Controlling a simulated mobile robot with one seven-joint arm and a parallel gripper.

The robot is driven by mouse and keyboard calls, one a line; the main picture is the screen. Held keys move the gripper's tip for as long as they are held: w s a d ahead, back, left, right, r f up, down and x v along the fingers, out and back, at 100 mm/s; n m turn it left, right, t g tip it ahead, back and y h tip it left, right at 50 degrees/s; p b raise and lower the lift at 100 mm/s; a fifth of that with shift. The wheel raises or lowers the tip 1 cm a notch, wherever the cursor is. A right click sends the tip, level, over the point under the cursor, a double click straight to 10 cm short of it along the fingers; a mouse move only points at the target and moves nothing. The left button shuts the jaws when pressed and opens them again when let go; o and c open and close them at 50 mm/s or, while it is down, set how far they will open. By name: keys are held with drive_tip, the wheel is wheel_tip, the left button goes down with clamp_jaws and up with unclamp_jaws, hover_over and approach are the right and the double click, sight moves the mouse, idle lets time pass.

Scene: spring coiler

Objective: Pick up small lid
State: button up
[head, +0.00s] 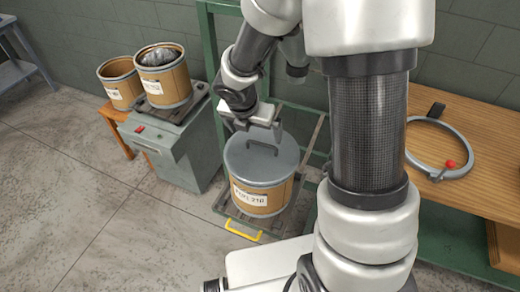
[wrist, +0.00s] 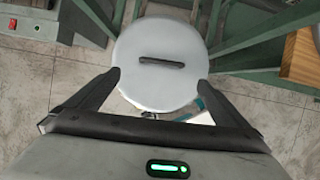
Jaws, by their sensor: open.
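The small lid (head: 244,160) is a round grey disc with a dark bar handle (head: 264,139). It sits on top of a tan drum (head: 264,197) with a white label, on a low platform. In the wrist view the lid (wrist: 160,82) is seen from above, its handle (wrist: 162,62) near its middle. My gripper (wrist: 160,78) is open and empty, its two fingers spread to either side of the lid in the picture. In the head view my gripper (head: 247,125) hangs just above the lid, near the handle; contact cannot be told.
Two open tan drums (head: 122,93) stand at the left, one on a grey machine (head: 165,150) and one on an orange stand. A wooden bench (head: 468,180) at the right holds a grey clamp ring (head: 414,147) with a red knob. Green frame posts (head: 212,50) stand behind the lidded drum. Floor at the left front is clear.

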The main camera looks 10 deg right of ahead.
drive_tip(key=b, duration=0.1)
hover_over(261, 145)
drive_tip(key=s+a, duration=0.2)
drive_tip(key=f, duration=0.5)
drive_tip(key=shift+w+d+f, duration=0.1)
drive_tip(key=shift+d+f, duration=0.15)
drive_tip(key=b+x, duration=0.2)
drive_tip(key=x, duration=0.3)
drive_tip(key=shift+d+f, duration=0.1)
drive_tip(key=shift+d, duration=0.15)
drive_tip(key=c, duration=1.6)
